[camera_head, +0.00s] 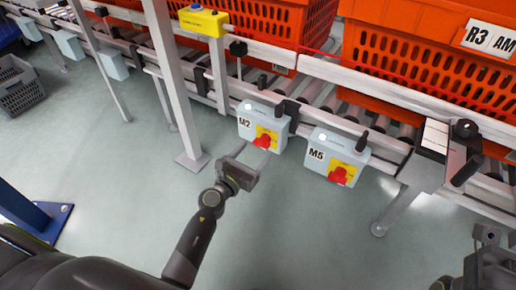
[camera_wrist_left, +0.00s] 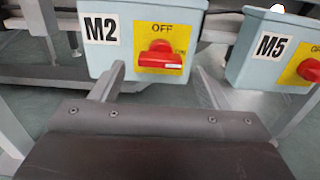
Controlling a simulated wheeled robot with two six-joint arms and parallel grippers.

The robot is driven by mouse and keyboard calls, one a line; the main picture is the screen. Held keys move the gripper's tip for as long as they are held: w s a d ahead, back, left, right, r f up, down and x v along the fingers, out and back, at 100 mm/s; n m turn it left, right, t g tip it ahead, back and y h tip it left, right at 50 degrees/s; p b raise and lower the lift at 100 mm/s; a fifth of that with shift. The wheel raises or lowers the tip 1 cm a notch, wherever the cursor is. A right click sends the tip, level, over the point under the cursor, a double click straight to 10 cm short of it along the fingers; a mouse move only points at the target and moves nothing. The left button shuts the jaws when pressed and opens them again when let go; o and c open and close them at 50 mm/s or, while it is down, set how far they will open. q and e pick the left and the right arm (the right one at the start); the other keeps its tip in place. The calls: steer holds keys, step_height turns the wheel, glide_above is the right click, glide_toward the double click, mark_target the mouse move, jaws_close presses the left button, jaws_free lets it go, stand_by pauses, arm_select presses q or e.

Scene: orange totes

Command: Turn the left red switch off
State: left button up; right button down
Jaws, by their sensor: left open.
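The left red switch (camera_head: 262,141) sits on a yellow plate on the grey-blue box marked M2 (camera_head: 246,119). In the left wrist view the same red switch (camera_wrist_left: 160,55) shows close ahead, its handle lying roughly sideways under the word OFF. My left gripper (camera_head: 250,160) is open, its two fingers pointing at the M2 box from just below and in front. In the left wrist view the fingers (camera_wrist_left: 158,82) stand to either side of the switch, with nothing between them. I cannot tell whether they touch the box. My right arm shows at the lower right; its fingertips cannot be made out.
A second box, M5 (camera_head: 319,155), with its own red switch (camera_head: 341,176) hangs to the right. A conveyor rail with orange totes (camera_head: 420,75) runs behind. A white post (camera_head: 172,80) stands left of M2. The floor in front is clear.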

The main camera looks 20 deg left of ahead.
mark_target(264, 142)
arm_select(q)
steer(key=shift+x, duration=1.45)
steer(key=c, duration=1)
